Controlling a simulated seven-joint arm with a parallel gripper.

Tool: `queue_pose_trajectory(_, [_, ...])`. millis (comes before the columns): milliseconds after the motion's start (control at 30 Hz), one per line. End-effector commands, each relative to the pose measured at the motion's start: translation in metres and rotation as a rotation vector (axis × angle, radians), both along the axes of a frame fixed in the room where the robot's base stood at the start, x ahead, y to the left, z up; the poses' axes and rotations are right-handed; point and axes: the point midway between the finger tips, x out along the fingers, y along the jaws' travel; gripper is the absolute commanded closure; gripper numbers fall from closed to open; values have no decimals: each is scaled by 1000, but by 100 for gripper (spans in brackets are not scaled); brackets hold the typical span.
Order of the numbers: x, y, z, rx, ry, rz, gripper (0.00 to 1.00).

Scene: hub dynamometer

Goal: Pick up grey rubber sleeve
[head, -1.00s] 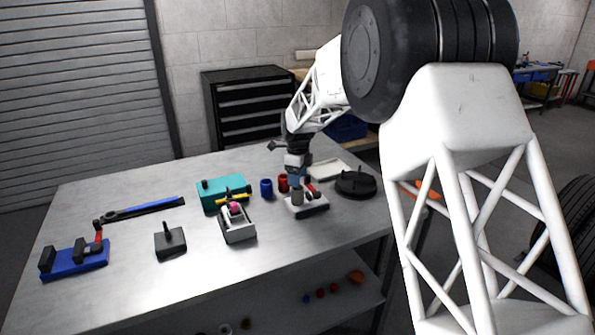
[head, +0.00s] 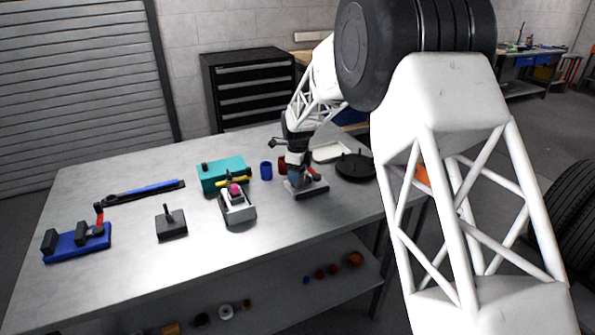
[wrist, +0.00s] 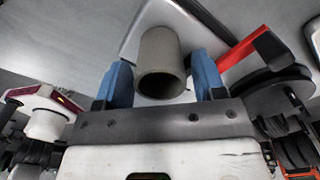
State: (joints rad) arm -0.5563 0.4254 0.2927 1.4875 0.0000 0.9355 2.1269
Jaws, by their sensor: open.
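The grey rubber sleeve (wrist: 161,62) is a short hollow cylinder, its open end facing the camera in the wrist view. It lies between the two blue fingers of my gripper (wrist: 161,78), which are spread on either side of it. A small gap shows beside each finger, so I see no firm contact. In the head view my gripper (head: 295,181) is low over a grey fixture with a dark base (head: 311,193). There the sleeve is hidden or merged with the fingers.
A red lever (wrist: 242,48) stands close right of the fingers. A black round stand (head: 355,167) is at right, a teal box (head: 222,174) at left.

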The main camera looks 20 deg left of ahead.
Motion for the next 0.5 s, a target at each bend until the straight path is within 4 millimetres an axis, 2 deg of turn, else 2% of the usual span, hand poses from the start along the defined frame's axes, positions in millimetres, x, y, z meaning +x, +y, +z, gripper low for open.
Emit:
queue_pose_trajectory(167, [0,0,0,0,0,0,37])
queue_pose_trajectory(267, [0,0,0,0,0,0,49])
queue_pose_trajectory(400, [0,0,0,0,0,0,70])
queue_pose_trajectory(500, [0,0,0,0,0,0,71])
